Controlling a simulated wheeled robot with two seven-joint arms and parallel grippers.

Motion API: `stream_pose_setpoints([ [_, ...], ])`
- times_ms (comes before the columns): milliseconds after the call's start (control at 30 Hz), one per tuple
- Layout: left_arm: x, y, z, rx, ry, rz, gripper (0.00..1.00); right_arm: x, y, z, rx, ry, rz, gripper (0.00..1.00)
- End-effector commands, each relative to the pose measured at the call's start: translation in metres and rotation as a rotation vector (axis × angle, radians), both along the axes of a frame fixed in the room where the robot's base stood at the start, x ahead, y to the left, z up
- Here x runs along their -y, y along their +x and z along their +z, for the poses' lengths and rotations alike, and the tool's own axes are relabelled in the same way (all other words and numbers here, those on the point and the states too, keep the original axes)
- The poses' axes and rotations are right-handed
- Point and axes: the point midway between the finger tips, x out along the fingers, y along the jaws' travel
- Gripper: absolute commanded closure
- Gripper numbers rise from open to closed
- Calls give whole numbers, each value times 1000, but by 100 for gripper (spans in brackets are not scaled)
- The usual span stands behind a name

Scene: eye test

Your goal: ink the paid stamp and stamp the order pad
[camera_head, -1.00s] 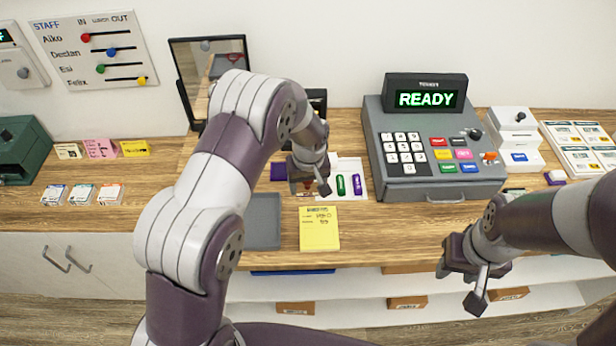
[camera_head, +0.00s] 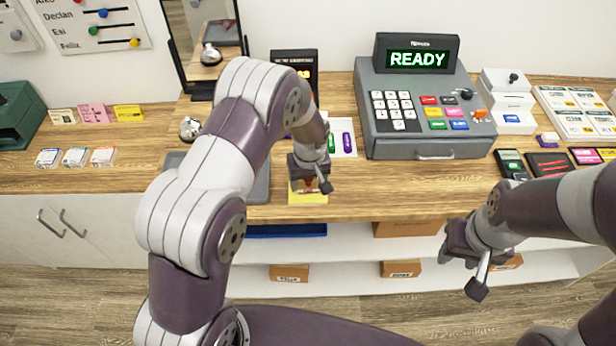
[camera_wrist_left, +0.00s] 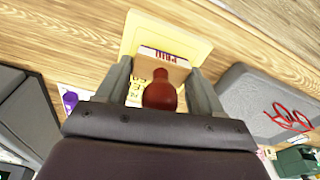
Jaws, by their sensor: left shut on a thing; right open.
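My left gripper (camera_head: 309,180) is shut on the paid stamp, whose red knob (camera_wrist_left: 160,92) and wooden block with a printed label (camera_wrist_left: 163,55) show between the fingers in the left wrist view. The stamp is over the yellow order pad (camera_head: 308,199), which also shows in the left wrist view (camera_wrist_left: 190,36). I cannot tell whether the stamp's face touches the pad. The gripper hides much of the pad in the head view. My right gripper (camera_head: 470,262) is open and empty, in front of the counter at the right. I cannot make out an ink pad; my left arm hides part of the counter.
A grey cash register (camera_head: 418,125) reading READY stands behind and right of the order pad. A white sheet (camera_head: 345,140) with green and purple items lies behind the gripper. A grey tray (camera_wrist_left: 245,98) with red-rimmed glasses (camera_wrist_left: 290,118) lies beside the pad. The counter right of the pad is clear.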

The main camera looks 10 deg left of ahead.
Motion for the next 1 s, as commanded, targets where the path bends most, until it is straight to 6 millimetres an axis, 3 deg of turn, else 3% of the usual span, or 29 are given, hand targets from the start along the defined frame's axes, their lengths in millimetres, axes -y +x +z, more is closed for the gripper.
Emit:
stream_pose_setpoints([
  [1000,0,0,-4,0,0,0,53,0,0,-3,0,0,0,57],
])
